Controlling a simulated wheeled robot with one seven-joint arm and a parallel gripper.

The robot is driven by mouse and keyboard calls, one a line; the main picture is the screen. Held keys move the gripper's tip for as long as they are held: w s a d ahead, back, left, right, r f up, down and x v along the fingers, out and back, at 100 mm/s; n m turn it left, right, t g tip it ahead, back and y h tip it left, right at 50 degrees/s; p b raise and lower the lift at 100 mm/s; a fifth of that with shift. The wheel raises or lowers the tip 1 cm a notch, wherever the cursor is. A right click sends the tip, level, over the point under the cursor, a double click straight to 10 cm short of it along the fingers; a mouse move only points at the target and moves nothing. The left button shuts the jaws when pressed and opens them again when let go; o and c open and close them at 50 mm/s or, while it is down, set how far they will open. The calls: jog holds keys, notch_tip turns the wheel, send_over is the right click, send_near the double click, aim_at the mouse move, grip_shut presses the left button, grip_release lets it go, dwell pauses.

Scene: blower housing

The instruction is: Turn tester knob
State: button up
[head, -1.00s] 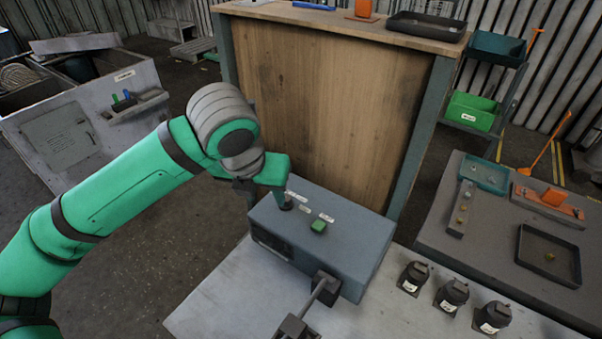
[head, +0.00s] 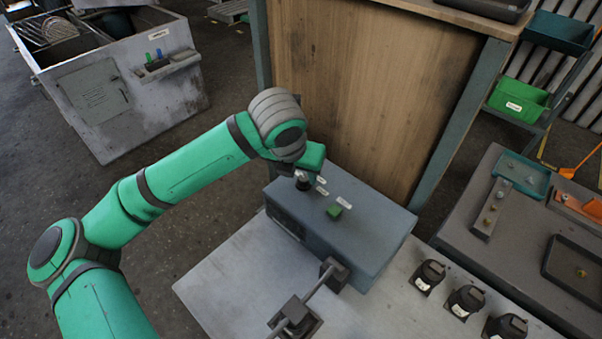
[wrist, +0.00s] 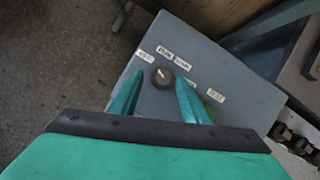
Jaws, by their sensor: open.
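The tester is a blue-grey box (head: 345,240) on the light bench. Its dark round knob (head: 303,183) is on the top face near the far left corner; it also shows in the wrist view (wrist: 163,77) with a pale pointer mark. Small white labels stand around the knob; their lettering is too small to read surely. A green button (head: 334,211) sits nearby on the same face. My gripper (wrist: 158,80) is open, its two green fingers on either side of the knob in the wrist view. I cannot tell whether they touch it. In the head view my wrist is just above the knob.
A clamp-like fixture (head: 297,315) with a rod stands at the box's front. Several black labelled units (head: 465,300) stand on the bench to the right. A wooden panel (head: 370,90) rises behind the box. A grey side table (head: 500,235) holds trays.

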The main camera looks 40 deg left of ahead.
jog(key=shift+w+f, duration=0.15)
jog(key=shift+f, duration=0.2)
jog(key=shift+w+d+f, duration=0.2)
jog(key=shift+d+f, duration=0.05)
jog(key=shift+d, duration=0.05)
jog(key=shift+a, duration=0.1)
jog(key=c, duration=1)
